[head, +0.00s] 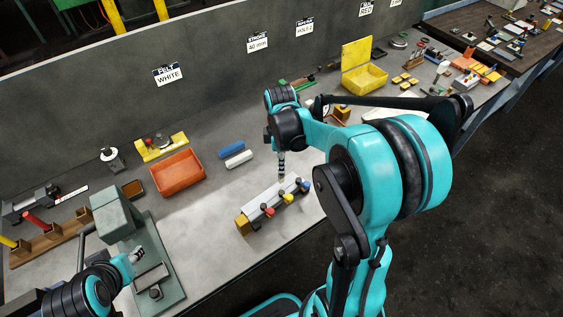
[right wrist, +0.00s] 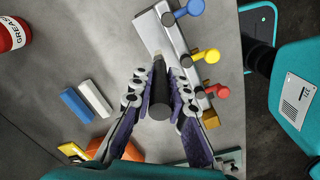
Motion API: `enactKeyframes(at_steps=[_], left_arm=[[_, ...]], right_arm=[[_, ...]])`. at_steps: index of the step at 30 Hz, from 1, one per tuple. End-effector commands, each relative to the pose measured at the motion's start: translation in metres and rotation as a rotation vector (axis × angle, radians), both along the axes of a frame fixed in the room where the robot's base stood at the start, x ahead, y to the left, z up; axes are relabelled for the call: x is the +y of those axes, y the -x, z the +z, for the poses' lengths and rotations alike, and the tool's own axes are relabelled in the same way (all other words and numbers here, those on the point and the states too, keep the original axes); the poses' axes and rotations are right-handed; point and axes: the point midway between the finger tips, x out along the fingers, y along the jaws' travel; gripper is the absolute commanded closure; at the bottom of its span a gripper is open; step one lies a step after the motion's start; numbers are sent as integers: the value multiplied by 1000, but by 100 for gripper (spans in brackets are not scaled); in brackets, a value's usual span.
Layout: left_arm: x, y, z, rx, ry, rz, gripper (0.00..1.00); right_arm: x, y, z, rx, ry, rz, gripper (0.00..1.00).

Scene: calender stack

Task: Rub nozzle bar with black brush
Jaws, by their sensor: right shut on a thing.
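The nozzle bar is a silver bar (head: 262,205) with red, yellow and blue knobs along its front side. It lies near the front edge of the bench. It also shows in the right wrist view (right wrist: 153,35). My right gripper (head: 281,173) is above the bar, pointing down. In the right wrist view its fingers are shut around the black brush (right wrist: 161,98), a dark cylinder. The brush's far end overlaps the bar there; contact is unclear. My left gripper (head: 136,255) is at lower left, beside a grey-green press; its jaws are too small to read.
The grey-green press (head: 118,214) stands at left. An orange tray (head: 178,174) and blue and white blocks (head: 238,159) lie behind the bar. A yellow open box (head: 363,77) stands farther back. Bare bench surrounds the bar's left side.

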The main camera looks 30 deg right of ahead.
Motion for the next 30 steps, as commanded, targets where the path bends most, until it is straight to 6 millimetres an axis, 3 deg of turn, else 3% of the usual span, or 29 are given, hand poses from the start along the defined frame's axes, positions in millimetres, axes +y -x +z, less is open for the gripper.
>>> enactKeyframes(at_steps=[30], left_arm=[[0,0,-14,0,0,0,60]], right_arm=[[0,0,-18,0,0,0,100]])
